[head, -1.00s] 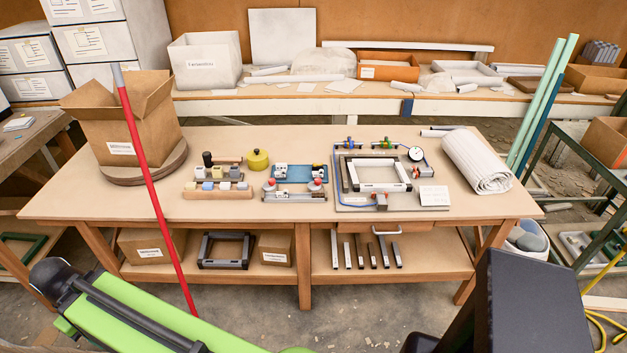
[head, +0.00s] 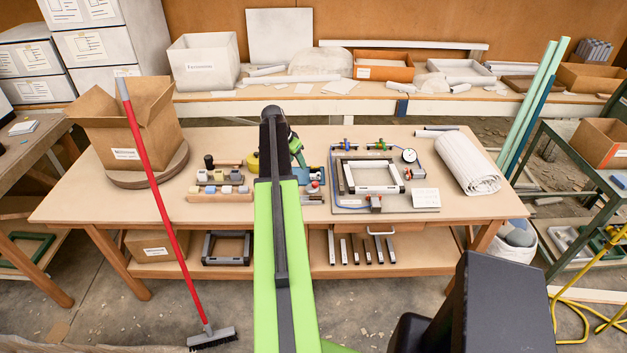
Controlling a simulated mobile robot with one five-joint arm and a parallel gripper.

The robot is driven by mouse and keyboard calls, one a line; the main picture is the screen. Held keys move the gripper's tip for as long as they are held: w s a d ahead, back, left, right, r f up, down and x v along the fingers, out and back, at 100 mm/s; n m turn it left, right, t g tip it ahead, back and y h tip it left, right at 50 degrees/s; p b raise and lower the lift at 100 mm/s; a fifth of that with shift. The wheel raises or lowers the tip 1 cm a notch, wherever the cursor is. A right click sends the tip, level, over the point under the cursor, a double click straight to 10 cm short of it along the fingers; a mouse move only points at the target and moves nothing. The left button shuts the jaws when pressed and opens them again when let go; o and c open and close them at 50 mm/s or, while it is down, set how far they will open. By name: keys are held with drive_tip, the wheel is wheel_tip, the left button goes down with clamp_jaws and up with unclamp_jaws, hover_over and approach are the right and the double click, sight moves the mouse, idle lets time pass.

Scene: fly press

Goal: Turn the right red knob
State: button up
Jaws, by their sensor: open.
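The right red knob (head: 315,185) shows just right of my arm, on a small grey fixture (head: 313,200) near the middle of the table. The left red knob and most of that fixture are hidden behind my arm. My gripper (head: 301,163) is small and partly hidden behind my raised arm. It is open and points down over the blue tray (head: 315,174), close behind the right knob in the picture. I cannot tell its height or whether it touches anything.
A framed fixture with a gauge (head: 375,185) stands to the right on the table (head: 470,209). A red-handled broom (head: 160,190) leans at the table's front left.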

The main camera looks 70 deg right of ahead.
drive_tip(key=s+d, duration=0.2)
drive_tip(key=b, duration=1.6)
approach(315, 183)
drive_tip(key=shift+m, duration=0.4)
drive_tip(key=x, duration=0.8)
drive_tip(key=shift+a, duration=0.15)
drive_tip(key=shift+s+f, duration=0.15)
drive_tip(key=shift+f, duration=0.2)
drive_tip(key=shift+r, duration=0.1)
